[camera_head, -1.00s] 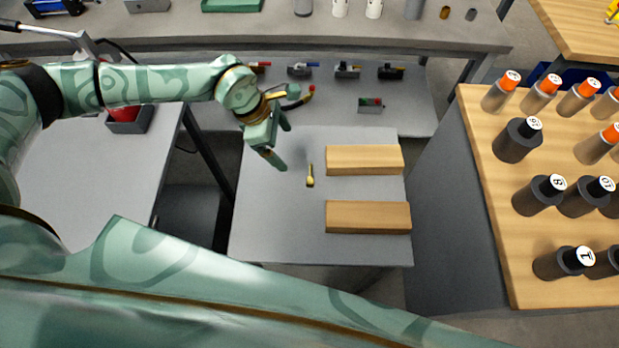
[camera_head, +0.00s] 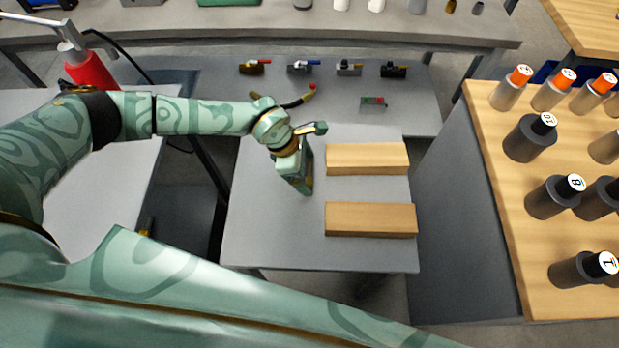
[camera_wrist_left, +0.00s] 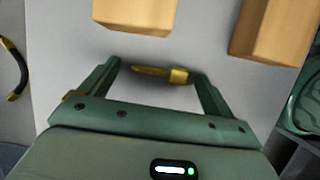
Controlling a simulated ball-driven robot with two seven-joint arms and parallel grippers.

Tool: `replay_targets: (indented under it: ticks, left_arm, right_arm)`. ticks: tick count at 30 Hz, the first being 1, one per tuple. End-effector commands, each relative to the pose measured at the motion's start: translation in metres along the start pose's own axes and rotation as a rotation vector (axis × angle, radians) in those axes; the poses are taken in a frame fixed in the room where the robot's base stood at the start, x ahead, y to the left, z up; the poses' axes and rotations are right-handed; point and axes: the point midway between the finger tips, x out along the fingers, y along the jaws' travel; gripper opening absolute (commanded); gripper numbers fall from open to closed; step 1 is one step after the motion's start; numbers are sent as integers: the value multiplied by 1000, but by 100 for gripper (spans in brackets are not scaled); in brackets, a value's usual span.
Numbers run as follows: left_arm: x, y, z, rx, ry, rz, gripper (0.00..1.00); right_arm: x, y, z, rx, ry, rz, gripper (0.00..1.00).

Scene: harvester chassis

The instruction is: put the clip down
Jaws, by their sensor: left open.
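A small yellow-brass piece, seemingly the clip (camera_wrist_left: 178,76), lies over the grey table top (camera_head: 265,230) in the left wrist view. It lies across the gap between my left gripper's fingertips, its thicker end close to the right finger. My left gripper (camera_head: 312,160) is open above the table, left of the wooden blocks. In the left wrist view its two fingers stand apart on either side of the piece. In the head view the gripper hides the piece. My right gripper is out of view.
Two wooden blocks (camera_head: 367,158) (camera_head: 370,219) lie on the table's right half. A curved cable-like part (camera_head: 295,101) and several small valve-like parts lie behind. A wooden-topped stand (camera_head: 500,200) with several cylinders is at the right. The table's front left is clear.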

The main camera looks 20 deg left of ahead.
Motion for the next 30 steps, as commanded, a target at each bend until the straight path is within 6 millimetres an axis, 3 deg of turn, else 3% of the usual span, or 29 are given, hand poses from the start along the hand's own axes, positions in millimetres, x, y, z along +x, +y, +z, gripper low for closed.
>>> replay_targets:
  ticks: [2,6,7,9,20,25,30]
  left_arm:
    - [-1,0,0,0,0,0,86]
    - [-1,0,0,0,0,0,47]
    - [-1,0,0,0,0,0,41]
    - [-1,0,0,0,0,0,37]
    - [-10,0,4,1,0,1,37]
    - [-38,1,15,3,0,5,37]
    - [-85,-34,19,5,-2,4,37]
  right_arm:
    - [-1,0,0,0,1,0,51]
    - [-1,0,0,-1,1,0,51]
    - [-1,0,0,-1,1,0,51]
    - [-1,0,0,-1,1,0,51]
    - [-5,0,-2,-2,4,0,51]
    - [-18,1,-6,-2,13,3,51]
    - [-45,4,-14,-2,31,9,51]
